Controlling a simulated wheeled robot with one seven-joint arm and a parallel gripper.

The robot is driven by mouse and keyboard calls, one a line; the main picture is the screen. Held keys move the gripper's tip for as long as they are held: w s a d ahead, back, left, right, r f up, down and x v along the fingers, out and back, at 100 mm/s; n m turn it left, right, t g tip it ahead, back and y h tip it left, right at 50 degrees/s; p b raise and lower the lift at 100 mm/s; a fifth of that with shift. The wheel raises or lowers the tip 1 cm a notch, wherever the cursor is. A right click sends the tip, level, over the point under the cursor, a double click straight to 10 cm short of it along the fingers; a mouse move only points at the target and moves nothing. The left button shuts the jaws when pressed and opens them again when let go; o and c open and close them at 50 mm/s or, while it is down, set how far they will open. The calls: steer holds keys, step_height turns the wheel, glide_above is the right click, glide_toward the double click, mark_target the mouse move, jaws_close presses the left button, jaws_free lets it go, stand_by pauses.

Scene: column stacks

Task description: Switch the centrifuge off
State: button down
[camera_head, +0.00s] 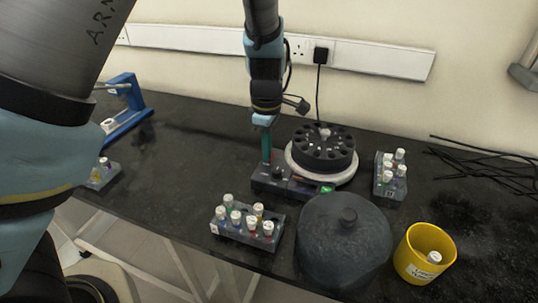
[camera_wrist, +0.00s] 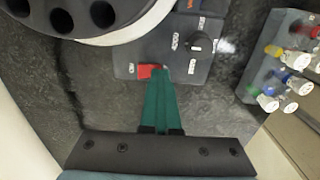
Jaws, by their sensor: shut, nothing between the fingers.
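The centrifuge (camera_head: 289,158) stands on the black bench with its lid off, its dark rotor showing. Its grey control panel (camera_wrist: 180,58) has a black knob (camera_wrist: 201,44) and a red switch (camera_wrist: 147,71). My gripper (camera_head: 266,160) points down at the panel's left end. In the wrist view its green fingers (camera_wrist: 159,74) are closed together, with their tips at the red switch's edge, partly covering it. I cannot tell whether they touch it or which way it is set. A small green light (camera_head: 327,189) shows at the panel's right end in the head view.
The dark domed lid (camera_head: 345,243) lies in front of the centrifuge. A tube rack (camera_head: 235,232) stands front left and another (camera_head: 378,184) to the right. A yellow cup (camera_head: 408,262) stands near the front edge. Black cables (camera_head: 480,160) lie at right.

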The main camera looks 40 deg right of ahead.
steer(key=shift+r+p, duration=2.55)
steer(key=shift+f, duration=0.1)
steer(key=w+a+r+m, duration=0.1)
steer(key=w+a+r, duration=0.1)
steer(key=w+a, duration=0.35)
steer(key=w+a+r+m, duration=0.1)
steer(key=w+a+r, duration=0.1)
steer(key=a, duration=0.6)
steer(key=w+a+r+m, duration=0.1)
steer(key=w+a+r, duration=0.1)
steer(key=w+a, duration=0.3)
steer(key=s+a+r+m, duration=0.2)
steer(key=a, duration=0.9)
steer(key=s+a+r+m+t, duration=0.1)
steer(key=a+m, duration=0.1)
steer(key=a, duration=0.9)
steer(key=shift+s+r+m+t, duration=0.3)
steer(key=shift+s+r+m, duration=0.1)
